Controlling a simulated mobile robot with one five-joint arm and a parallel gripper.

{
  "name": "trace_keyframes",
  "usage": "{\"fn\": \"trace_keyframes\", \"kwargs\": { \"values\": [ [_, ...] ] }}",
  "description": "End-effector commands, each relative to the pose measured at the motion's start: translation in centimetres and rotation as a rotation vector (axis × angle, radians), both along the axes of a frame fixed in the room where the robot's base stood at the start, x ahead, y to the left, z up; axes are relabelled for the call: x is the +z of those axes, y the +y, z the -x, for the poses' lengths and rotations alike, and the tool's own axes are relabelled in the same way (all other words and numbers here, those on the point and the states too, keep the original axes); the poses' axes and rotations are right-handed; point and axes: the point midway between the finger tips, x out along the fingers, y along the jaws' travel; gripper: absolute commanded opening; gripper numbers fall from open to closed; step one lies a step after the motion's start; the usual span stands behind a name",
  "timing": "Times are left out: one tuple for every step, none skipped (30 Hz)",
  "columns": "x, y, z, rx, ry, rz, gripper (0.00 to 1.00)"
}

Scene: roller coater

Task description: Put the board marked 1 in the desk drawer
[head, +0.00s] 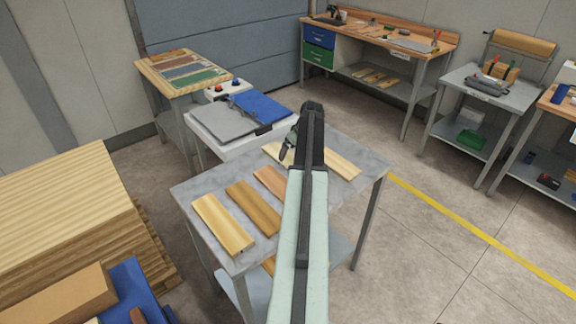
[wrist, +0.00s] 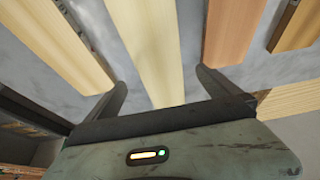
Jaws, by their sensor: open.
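Several wooden boards lie on a grey metal table (head: 185,190): a light one (head: 222,223), a brown one (head: 253,207), an orange-tan one (head: 268,180) and pale ones at the far side (head: 342,165). No number is readable on any board. My gripper (head: 288,148) is over the far half of the table. In the wrist view its open fingers (wrist: 161,77) are on either side of a pale board (wrist: 150,45), with nothing held; contact cannot be told. The back desk (head: 400,38) has a blue drawer (head: 319,36) and a green drawer (head: 318,55), both apparently closed.
A white machine (head: 270,137) with grey and blue panels stands behind the table. A sample table (head: 150,72) is at the back left, a plywood stack (head: 60,195) at left. Grey carts (head: 490,90) stand at right. Open floor (head: 400,230) lies right of the table.

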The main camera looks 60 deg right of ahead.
Motion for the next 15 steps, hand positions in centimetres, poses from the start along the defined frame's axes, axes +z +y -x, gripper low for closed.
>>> {"fn": "trace_keyframes", "kwargs": {
  "values": [
    [-0.7,-0.1,-0.2,0.0,0.0,0.0,1.0],
    [-0.6,-0.1,-0.2,0.0,0.0,0.0,1.0],
    [-0.5,-0.1,-0.2,0.0,0.0,0.0,1.0],
    [-0.6,-0.1,-0.2,0.0,0.0,0.0,1.0],
    [-0.9,-0.1,-0.3,0.0,0.0,0.0,1.0],
    [-1.3,-0.2,-0.4,0.0,0.0,0.0,1.0],
    [-1.8,-0.2,-0.6,0.0,0.0,0.0,1.0],
    [-2.3,-0.3,-0.7,0.0,0.0,0.0,1.0],
    [-3.0,-0.4,-1.0,0.0,0.0,0.0,1.0],
    [-3.6,-0.5,-1.2,0.0,0.0,0.0,1.0],
    [-4.1,-0.6,-1.4,0.0,0.0,0.0,1.0],
    [-4.8,-0.7,-1.7,0.0,0.0,0.0,1.0],
    [-5.1,-0.7,-1.9,0.0,0.0,0.0,1.0],
    [-5.4,-0.7,-2.0,0.0,0.0,0.0,1.0],
    [-5.5,-0.8,-2.1,-0.001,0.0,0.0,1.0]
  ]
}}
